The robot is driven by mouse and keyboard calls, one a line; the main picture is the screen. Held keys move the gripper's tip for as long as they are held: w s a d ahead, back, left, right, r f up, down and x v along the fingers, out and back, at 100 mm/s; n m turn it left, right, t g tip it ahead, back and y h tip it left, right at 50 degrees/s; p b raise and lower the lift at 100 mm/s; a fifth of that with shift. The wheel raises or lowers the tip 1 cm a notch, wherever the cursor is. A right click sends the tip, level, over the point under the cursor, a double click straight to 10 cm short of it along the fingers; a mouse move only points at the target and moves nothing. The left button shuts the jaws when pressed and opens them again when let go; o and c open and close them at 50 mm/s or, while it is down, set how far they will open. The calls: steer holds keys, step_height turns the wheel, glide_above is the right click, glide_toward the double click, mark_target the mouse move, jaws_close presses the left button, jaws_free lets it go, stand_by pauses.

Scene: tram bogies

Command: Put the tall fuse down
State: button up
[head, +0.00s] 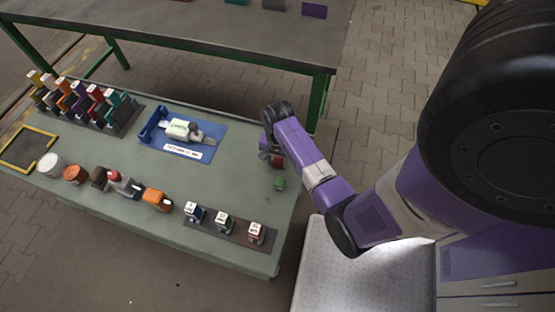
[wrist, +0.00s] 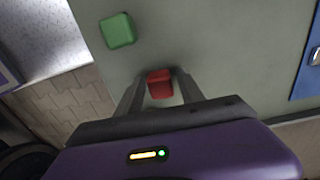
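My gripper (wrist: 159,84) has its two fingers on either side of a red block (wrist: 160,83) and looks shut on it. I take this block to be the tall fuse, but most of its length is hidden. In the head view my gripper (head: 270,150) hangs at the right end of the green table, with a bit of the red block (head: 277,161) showing below it. I cannot tell whether the block touches the table top. A small green block (head: 280,183) lies on the table close by; it also shows in the wrist view (wrist: 117,30), left of the red block.
The green table (head: 130,215) bears a blue tray (head: 208,132) with a white device, a rack of coloured tools (head: 85,100), a yellow-edged black mat (head: 25,150), cups, a strip of labelled blocks (head: 224,223). Bare surface lies around the green block. A second table (head: 190,40) stands behind.

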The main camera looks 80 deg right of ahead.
mark_target(280, 164)
stand_by(0.3)
steer(key=r, duration=0.3)
steer(key=a+r+n+h+p, duration=0.1)
steer(key=r, duration=0.2)
steer(key=s+r+n, duration=0.1)
steer(key=r, duration=0.3)
steer(key=shift+a+t+h+p, duration=0.15)
steer(key=shift+t+h+p, duration=0.15)
steer(key=shift+t+p, duration=0.1)
steer(key=s+a+r+n+t, duration=0.2)
steer(key=a+r+n+t, duration=0.4)
steer(key=a, duration=0.3)
steer(key=s+a+r+n+t, duration=0.1)
steer(key=a+r+n+t, duration=0.35)
steer(key=a+n, duration=0.4)
steer(key=s+a+r+t, duration=0.1)
steer(key=a+r, duration=0.2)
steer(key=r, duration=0.1)
steer(key=s+a+r+n+t+y, duration=0.1)
steer(key=a+r, duration=0.2)
steer(key=r, duration=0.2)
steer(key=s+a+r+n+t, duration=0.1)
steer(key=a+r, duration=0.1)
steer(key=r, duration=0.3)
steer(key=shift+s+a+r+t+y, duration=0.15)
steer(key=shift+s+a+t+y, duration=0.15)
steer(key=shift+s+a+t, duration=0.1)
